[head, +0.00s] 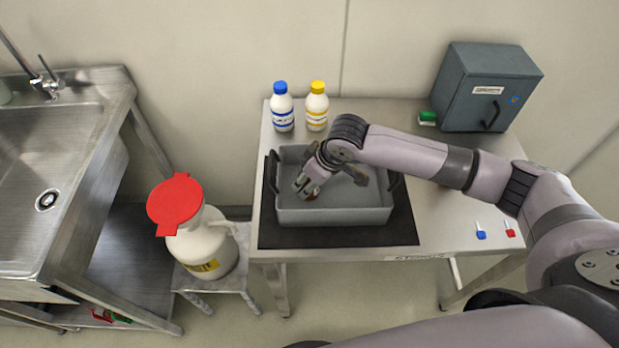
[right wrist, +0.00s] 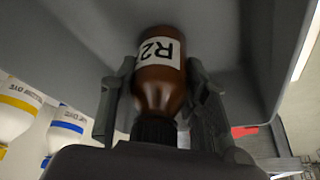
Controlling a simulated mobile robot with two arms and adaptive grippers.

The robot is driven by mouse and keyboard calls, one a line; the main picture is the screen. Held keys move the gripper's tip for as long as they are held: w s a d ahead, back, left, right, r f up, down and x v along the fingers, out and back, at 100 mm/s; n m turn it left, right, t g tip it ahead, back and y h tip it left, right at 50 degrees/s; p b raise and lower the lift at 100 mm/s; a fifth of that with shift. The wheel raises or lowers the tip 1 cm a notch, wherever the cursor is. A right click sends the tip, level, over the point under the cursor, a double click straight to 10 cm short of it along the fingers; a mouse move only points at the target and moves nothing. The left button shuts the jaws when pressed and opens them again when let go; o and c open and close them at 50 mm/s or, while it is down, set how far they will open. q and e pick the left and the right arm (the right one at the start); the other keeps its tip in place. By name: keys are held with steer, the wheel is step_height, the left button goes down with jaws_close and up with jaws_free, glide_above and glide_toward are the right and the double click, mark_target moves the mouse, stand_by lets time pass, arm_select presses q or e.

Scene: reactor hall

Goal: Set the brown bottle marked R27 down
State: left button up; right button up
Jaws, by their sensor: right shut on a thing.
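The brown bottle (right wrist: 160,88), with a black cap and a white label on which "R2" can be read, shows in the right wrist view. My right gripper (right wrist: 157,100) is shut on it, one finger on each side near the shoulder. In the head view my right gripper (head: 306,187) is inside the left part of the grey tray (head: 335,214) and hides most or all of the bottle. I cannot tell whether the bottle touches the tray floor. My left gripper is not in view.
The tray stands on a black mat (head: 285,237) on the steel table (head: 440,215). A blue-capped bottle (head: 282,108) and a yellow-capped bottle (head: 317,107) stand behind it. A dark grey box (head: 487,88) is at the back right. A white jug (head: 203,245) stands left, near the sink (head: 45,170).

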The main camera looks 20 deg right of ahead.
steer(key=o, duration=1.3)
steer(key=shift+c, duration=0.2)
steer(key=v, duration=1.2)
steer(key=shift+r, duration=0.2)
steer(key=shift+f, duration=0.1)
